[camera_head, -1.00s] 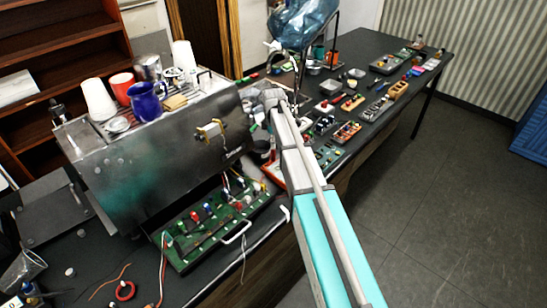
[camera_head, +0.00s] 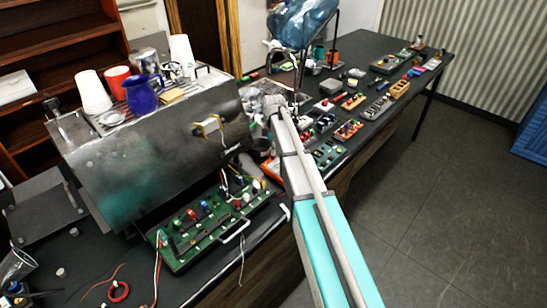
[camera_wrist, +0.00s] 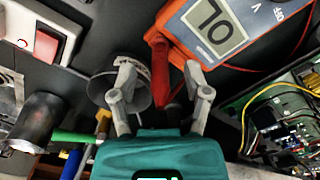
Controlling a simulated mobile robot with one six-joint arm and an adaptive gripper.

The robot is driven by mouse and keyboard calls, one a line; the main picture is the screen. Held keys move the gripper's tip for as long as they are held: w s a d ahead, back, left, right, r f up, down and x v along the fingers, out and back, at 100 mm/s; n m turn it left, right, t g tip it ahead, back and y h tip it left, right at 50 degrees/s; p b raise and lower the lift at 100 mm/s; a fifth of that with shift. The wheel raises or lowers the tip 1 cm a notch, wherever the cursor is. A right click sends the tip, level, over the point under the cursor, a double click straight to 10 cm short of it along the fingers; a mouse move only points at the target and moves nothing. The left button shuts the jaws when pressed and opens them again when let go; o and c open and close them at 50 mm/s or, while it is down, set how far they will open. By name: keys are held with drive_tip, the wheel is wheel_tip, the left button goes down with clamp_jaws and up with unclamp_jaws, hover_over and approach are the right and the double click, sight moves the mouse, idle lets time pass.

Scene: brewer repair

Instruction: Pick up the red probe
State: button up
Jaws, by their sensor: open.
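The red probe (camera_wrist: 159,72) shows in the wrist view, upright in the picture, between the two fingers of my gripper (camera_wrist: 160,68). The fingers stand apart on either side of it, and I see gaps between them and the probe. Its lower end is dark and partly hidden by my gripper's body. The orange multimeter (camera_wrist: 184,30) with a grey display lies just above and to the right of it, with a red lead running off to the right. In the head view the multimeter (camera_head: 272,168) shows beside the brewer, and my arm hides most of the gripper and the probe.
A round metal cup (camera_wrist: 97,90) sits close to the left finger. A white box with a red switch (camera_wrist: 46,46) is at the upper left. A circuit board (camera_wrist: 285,115) with wires is at the right. In the head view, the steel brewer (camera_head: 150,140) stands left of my arm.

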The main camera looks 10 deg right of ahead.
drive_tip(key=shift+f, duration=0.5)
drive_tip(key=shift+c, duration=0.2)
clamp_jaws()
